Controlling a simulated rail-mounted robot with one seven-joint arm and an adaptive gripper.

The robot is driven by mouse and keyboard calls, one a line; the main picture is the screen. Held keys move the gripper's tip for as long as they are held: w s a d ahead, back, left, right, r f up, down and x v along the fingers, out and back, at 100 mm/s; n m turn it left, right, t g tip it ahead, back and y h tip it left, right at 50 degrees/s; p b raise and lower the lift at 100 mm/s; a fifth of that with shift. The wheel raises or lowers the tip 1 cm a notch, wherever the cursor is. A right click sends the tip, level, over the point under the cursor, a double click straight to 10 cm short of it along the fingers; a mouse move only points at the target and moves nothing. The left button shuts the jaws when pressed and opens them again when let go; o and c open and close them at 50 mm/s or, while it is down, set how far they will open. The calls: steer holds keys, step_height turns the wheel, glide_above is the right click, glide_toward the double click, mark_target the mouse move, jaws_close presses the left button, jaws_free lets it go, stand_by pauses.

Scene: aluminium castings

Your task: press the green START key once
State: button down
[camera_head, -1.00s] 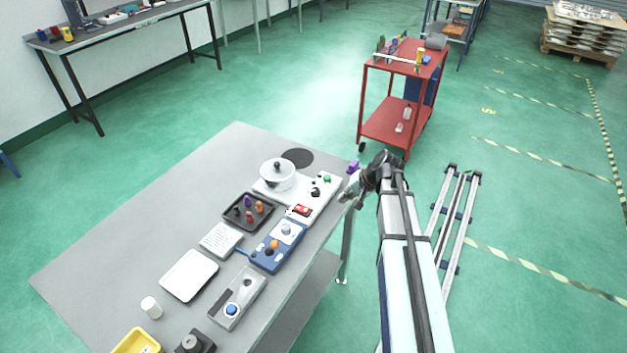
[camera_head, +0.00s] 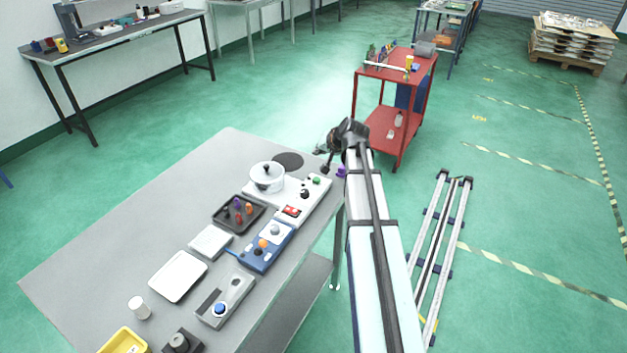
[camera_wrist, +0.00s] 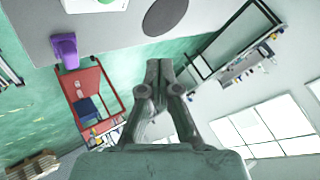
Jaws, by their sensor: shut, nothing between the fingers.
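The green key (camera_head: 316,181) is a small green spot at the far right end of a white panel (camera_head: 318,196) on the grey table. In the wrist view only part of that panel (camera_wrist: 84,6) shows at the top edge, with a bit of green (camera_wrist: 106,1) cut off by the frame. My gripper (camera_wrist: 164,64) is shut and empty in the wrist view, its fingers together.
A white pot (camera_head: 267,178) and red switch (camera_head: 291,211) are by the panel. A purple object (camera_head: 341,171) is at the table's edge near my gripper. A dark disc (camera_head: 288,159) lies on the table. A red cart (camera_head: 378,125) stands beyond.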

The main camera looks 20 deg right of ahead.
mark_target(318, 179)
steer(key=shift+f, duration=0.15)
steer(key=shift+f+b, duration=2.3)
steer(key=shift+f, duration=2)
steer(key=shift+f, duration=0.1)
steer(key=shift+f+b, duration=0.3)
steer(key=shift+b, duration=0.05)
steer(key=shift+f+b, duration=0.35)
steer(key=shift+f, duration=0.15)
steer(key=shift+r, duration=0.15)
steer(key=shift+r+p, duration=0.4)
steer(key=shift+r, duration=0.4)
